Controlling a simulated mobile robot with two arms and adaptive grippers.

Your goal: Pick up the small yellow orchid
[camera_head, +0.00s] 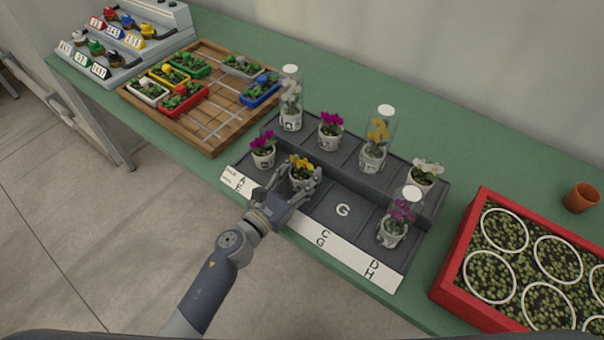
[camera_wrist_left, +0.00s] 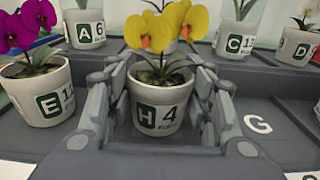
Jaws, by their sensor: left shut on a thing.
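The small yellow orchid (camera_head: 302,163) sits in a white pot on the front row of the dark stepped tray (camera_head: 321,206). In the left wrist view its pot (camera_wrist_left: 159,112) carries a label reading H 4, and two yellow blooms with orange centres rise above it. My left gripper (camera_head: 292,185) reaches in from the front and is shut on this pot, one finger on each side. The pot looks upright; whether its base touches the tray is hidden. A taller yellow orchid (camera_head: 376,139) stands under a clear cover in the back row. My right gripper is out of view.
A magenta orchid (camera_head: 263,151) stands close on the left. The cell marked G (camera_head: 343,210) on the right is empty. A covered purple orchid (camera_head: 397,222) stands farther right. A red seedling crate (camera_head: 449,266) and a wooden tray (camera_head: 213,142) flank the orchid tray.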

